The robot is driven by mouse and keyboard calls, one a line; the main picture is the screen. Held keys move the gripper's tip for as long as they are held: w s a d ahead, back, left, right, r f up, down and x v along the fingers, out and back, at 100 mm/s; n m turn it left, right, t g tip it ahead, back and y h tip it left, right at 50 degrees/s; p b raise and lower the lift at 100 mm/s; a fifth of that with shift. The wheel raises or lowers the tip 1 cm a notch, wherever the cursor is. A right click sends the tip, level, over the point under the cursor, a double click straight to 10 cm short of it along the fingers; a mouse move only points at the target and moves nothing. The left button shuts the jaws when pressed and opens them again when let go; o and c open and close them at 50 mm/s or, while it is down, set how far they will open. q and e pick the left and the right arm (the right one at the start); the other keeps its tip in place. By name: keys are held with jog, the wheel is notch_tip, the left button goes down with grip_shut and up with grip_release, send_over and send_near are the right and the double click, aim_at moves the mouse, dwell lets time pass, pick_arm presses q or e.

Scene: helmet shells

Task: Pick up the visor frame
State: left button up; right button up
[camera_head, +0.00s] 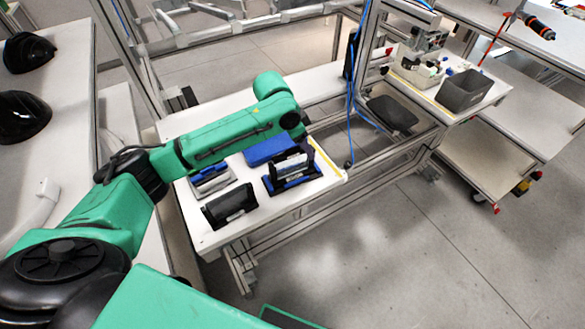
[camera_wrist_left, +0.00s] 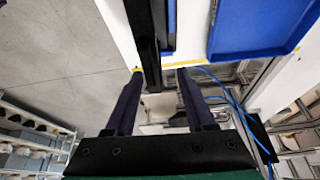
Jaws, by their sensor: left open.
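A dark frame-like piece, which I take to be the visor frame (camera_head: 290,178), stands on the white table close to its right edge, with blue at its base. In the left wrist view a long black bar, likely the same piece (camera_wrist_left: 145,35), runs down from the top toward the space between my fingers. My left gripper (camera_wrist_left: 160,70) is open, its two dark fingers spread apart, and I see no grip on the bar. In the head view my left arm reaches across the table and its wrist ends just above this piece. The right gripper is not in view.
A blue tray (camera_wrist_left: 255,40) lies beside the bar; it is also in the head view (camera_head: 268,150). A black holder (camera_head: 230,206) and a grey-blue piece (camera_head: 210,181) stand at the table's left. Blue cables hang behind a metal post. Dark helmet shells (camera_head: 22,118) lie far left.

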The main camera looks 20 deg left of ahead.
aim_at(309, 167)
pick_arm(q)
jog(key=x, duration=0.2)
jog(key=p+x, duration=0.1)
jog(key=x, duration=0.1)
jog(key=shift+s+d+f, duration=0.1)
jog(key=shift+s+f, duration=0.1)
jog(key=shift+s, duration=0.15)
jog(key=shift+d+f, duration=0.1)
jog(key=shift+f, duration=0.05)
jog(key=shift+c, duration=0.9)
jog(key=shift+w, duration=0.1)
grip_shut()
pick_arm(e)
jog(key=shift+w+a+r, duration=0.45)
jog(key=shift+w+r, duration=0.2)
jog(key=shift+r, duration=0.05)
